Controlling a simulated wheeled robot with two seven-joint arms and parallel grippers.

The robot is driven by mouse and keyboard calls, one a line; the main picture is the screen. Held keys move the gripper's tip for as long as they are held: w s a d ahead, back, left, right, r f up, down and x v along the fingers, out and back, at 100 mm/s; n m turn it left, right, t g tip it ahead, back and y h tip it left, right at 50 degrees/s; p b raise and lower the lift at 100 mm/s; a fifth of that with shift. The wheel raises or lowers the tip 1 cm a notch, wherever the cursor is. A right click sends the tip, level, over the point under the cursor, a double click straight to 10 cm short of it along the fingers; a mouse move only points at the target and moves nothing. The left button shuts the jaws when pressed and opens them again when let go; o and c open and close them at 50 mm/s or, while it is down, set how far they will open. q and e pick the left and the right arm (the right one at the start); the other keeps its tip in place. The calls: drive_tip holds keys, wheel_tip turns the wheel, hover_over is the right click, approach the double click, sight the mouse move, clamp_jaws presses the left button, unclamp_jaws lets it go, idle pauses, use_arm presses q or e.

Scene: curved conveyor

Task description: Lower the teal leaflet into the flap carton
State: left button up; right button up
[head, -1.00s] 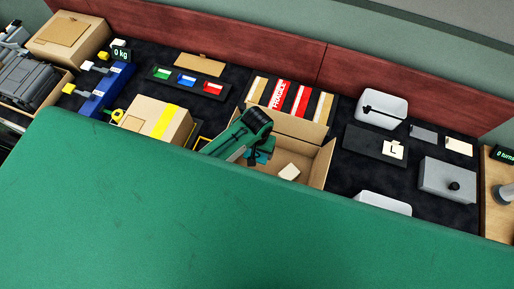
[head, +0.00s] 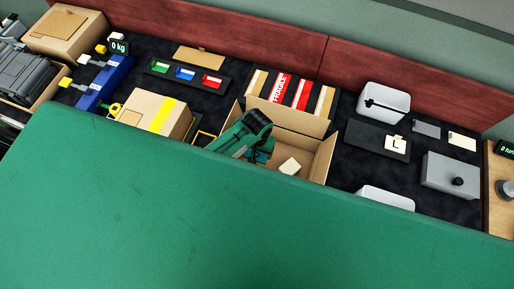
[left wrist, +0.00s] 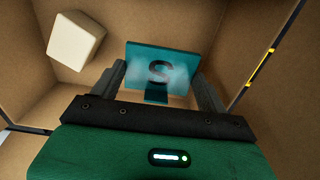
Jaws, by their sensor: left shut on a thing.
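The flap carton (head: 322,160) stands open at the middle of the bench, and its brown inner walls also fill the left wrist view (left wrist: 235,25). My left gripper (left wrist: 162,92) reaches down inside it. It is shut on the teal leaflet (left wrist: 180,62), a flat card marked with a dark S, held between the fingers above the carton floor. Whether the leaflet touches the floor I cannot tell. In the head view my left gripper (head: 262,152) hides the leaflet. A cream block (head: 289,166) lies in the carton, apart from the leaflet. My right gripper is not in view.
A taped box (head: 150,116) stands left of the carton, and a striped FRAGILE box (head: 291,92) behind it. A dark tray with coloured cards (head: 186,74), a white bin (head: 385,100) and a grey box (head: 450,176) stand around. A green surface covers the lower head view.

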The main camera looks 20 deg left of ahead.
sight(257, 153)
use_arm(q)
drive_tip(key=shift+f+b, duration=0.4)
drive_tip(key=shift+f, duration=0.9)
drive_tip(key=shift+f, duration=0.2)
drive_tip(key=shift+f+b, duration=0.55)
drive_tip(key=shift+f, duration=0.15)
idle(0.3)
drive_tip(key=o, duration=1)
wheel_tip(257, 153, up, 14)
drive_tip(key=b, duration=0.2)
